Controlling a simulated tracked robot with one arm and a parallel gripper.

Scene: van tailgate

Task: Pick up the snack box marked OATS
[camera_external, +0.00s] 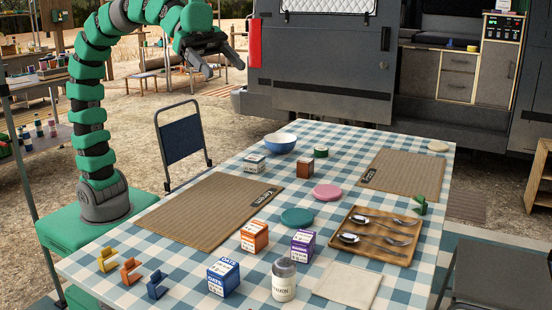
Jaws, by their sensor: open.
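Several small snack boxes stand on the checked table (395,150). A blue and white box (223,277) stands at the front; its lettering looks like DATE or OATS, and I cannot tell which. An orange and white box (254,236) and a purple and white box (302,245) stand behind it to the right, their words too small to read. A greyish white box (254,163) and a brown box (307,168) stand further back. My gripper (224,68) is open and empty, high above the table's far left side, well away from the boxes.
A jar (284,280) stands right of the blue box. Three coloured clips (131,271) sit front left. A wooden tray (375,250) holds cutlery at right. A blue bowl (280,143) is at the back. A brown mat (205,208) lies clear at left.

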